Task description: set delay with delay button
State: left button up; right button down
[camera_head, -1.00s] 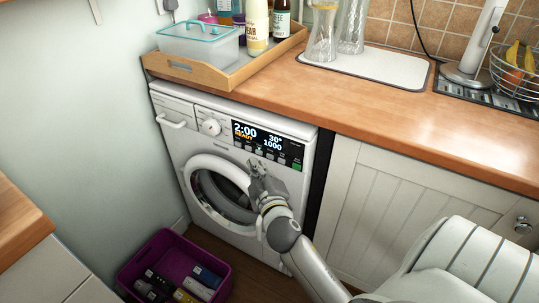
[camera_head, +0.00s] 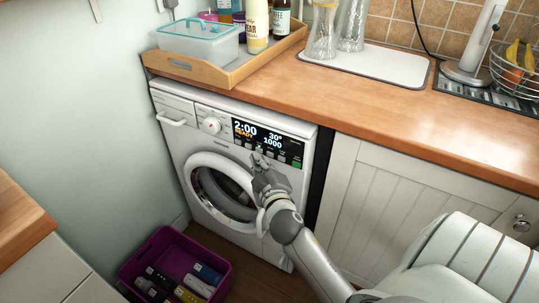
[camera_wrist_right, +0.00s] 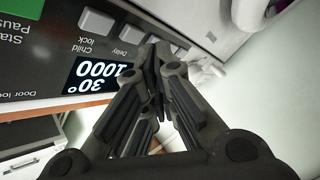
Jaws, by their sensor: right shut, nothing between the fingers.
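The white washing machine (camera_head: 205,150) stands under the counter. Its dark display (camera_head: 259,135) reads 2:00, READY, 30° and 1000. In the right wrist view the panel is upside down. There the delay button (camera_wrist_right: 132,34) is a small grey key by the word "Delay", beside the child lock button (camera_wrist_right: 97,20). My right gripper (camera_head: 258,157) is shut and empty, with its fingertips at the button row below the display. In the wrist view its fingertips (camera_wrist_right: 157,58) are just right of the delay button and hide part of the row. I cannot tell whether they touch the panel. My left gripper is out of view.
The green start/pause button (camera_head: 297,163) is at the right end of the row. The program dial (camera_head: 210,126) is left of the display. A wooden tray (camera_head: 205,72) with bottles is on the counter (camera_head: 400,120) above. A purple crate (camera_head: 165,240) is on the floor.

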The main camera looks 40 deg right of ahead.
jog(key=shift+w+d, duration=0.1)
jog(key=shift+d, duration=0.15)
dwell(0.6)
jog(key=shift+d, duration=0.2)
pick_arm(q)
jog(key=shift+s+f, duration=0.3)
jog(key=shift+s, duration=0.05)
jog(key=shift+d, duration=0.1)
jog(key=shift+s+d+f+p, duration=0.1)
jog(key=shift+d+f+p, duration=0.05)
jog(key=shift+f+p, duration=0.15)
pick_arm(e)
jog(key=shift+w+d, duration=0.2)
jog(key=shift+d, duration=0.15)
dwell(0.3)
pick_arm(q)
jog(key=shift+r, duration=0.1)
pick_arm(e)
jog(key=shift+s+a, duration=0.3)
jog(key=shift+a, duration=0.45)
